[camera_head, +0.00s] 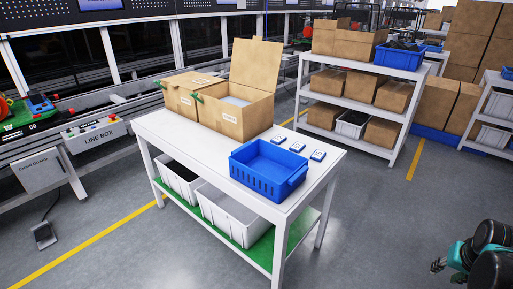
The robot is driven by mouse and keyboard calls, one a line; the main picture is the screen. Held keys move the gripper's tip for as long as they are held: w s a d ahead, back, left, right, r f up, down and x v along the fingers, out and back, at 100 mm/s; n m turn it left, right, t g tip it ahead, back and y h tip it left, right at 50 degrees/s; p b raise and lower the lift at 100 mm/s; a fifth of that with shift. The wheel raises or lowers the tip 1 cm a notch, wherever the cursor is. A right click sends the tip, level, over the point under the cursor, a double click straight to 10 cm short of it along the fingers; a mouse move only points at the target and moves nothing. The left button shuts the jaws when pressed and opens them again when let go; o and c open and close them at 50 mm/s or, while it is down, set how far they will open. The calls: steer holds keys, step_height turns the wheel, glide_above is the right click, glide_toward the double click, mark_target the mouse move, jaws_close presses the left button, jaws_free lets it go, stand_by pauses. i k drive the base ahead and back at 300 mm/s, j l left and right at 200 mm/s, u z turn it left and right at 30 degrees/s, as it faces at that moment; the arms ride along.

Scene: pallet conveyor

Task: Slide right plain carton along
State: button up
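Two brown cartons stand side by side at the back left of the white table (235,188). The left carton (180,101) looks closed, also has a label and a green tab, and stands against or very close to the right one. My gripper (438,265) is at the lower right edge, dark and small, well away from the table and both cartons. Whether its fingers are open or shut is too small to tell.
A blue tray (257,182) stands at the table's front right, with several small blue-and-white items (298,147) behind it. White bins (230,211) sit on the green lower shelf. A shelf rack (352,85) is behind; a conveyor line (90,118) runs at left. Grey floor at right is clear.

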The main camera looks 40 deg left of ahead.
mark_target(239, 113)
steer(key=i+l+u, duration=0.1)
steer(key=i+u, duration=0.15)
steer(key=u, duration=0.15)
steer(key=i+l+u, duration=0.15)
steer(key=u, duration=0.25)
steer(key=i+l+u, duration=0.25)
steer(key=u, duration=0.15)
steer(key=i+l+u, duration=0.2)
steer(key=u, duration=0.2)
steer(key=i+l+u, duration=0.35)
steer(key=l, duration=0.3)
steer(key=i+l+u, duration=0.2)
steer(key=l, duration=0.15)
steer(key=l+u, duration=0.2)
steer(key=l, duration=0.2)
